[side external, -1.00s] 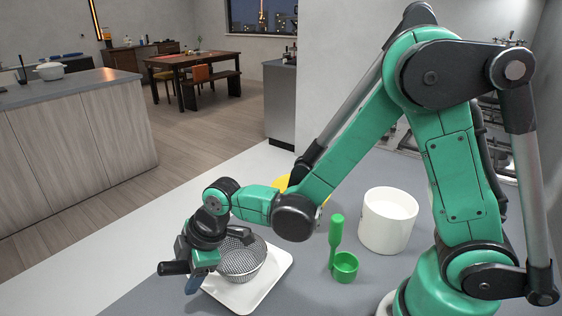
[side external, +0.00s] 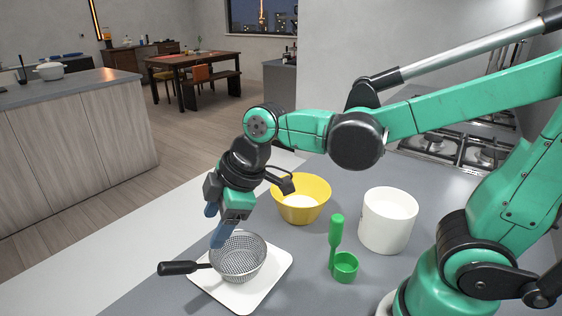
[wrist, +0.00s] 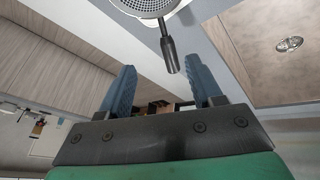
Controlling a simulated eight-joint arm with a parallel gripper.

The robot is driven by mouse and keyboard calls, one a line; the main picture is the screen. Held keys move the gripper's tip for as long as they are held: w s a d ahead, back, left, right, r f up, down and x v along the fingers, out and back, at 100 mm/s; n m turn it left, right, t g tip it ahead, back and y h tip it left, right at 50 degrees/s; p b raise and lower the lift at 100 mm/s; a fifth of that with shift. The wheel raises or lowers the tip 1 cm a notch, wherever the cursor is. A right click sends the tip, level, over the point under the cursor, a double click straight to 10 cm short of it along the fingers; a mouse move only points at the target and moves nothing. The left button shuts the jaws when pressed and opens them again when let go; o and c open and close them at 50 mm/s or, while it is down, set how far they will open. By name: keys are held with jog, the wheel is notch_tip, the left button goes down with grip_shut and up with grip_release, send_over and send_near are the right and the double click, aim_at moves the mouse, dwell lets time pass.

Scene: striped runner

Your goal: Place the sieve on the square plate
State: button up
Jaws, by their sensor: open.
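The sieve (side external: 239,257), a grey mesh bowl with a black handle pointing left, sits on the white square plate (side external: 262,288). Its handle extends out past the plate's left edge. In the wrist view the sieve (wrist: 148,7) shows at the top, with its handle (wrist: 169,55) pointing down the picture. My gripper (side external: 215,226) is above the sieve's rim and handle, with its blue fingers apart and nothing between them. The open fingers also show in the wrist view (wrist: 163,90).
A yellow bowl (side external: 301,200) with white contents stands behind the plate. A green measuring cup (side external: 345,266) with an upright handle and a white canister (side external: 387,222) stand to the right. The grey runner is clear in front of the cup.

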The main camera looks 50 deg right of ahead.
jog(key=s+d+m+t+h, duration=0.2)
jog(key=s+d+m, duration=0.2)
jog(key=d+m, duration=0.5)
jog(key=m, duration=0.2)
jog(key=shift+r+m+t+h, duration=0.25)
jog(key=shift+m+t+h, duration=0.05)
jog(key=shift+m, duration=0.1)
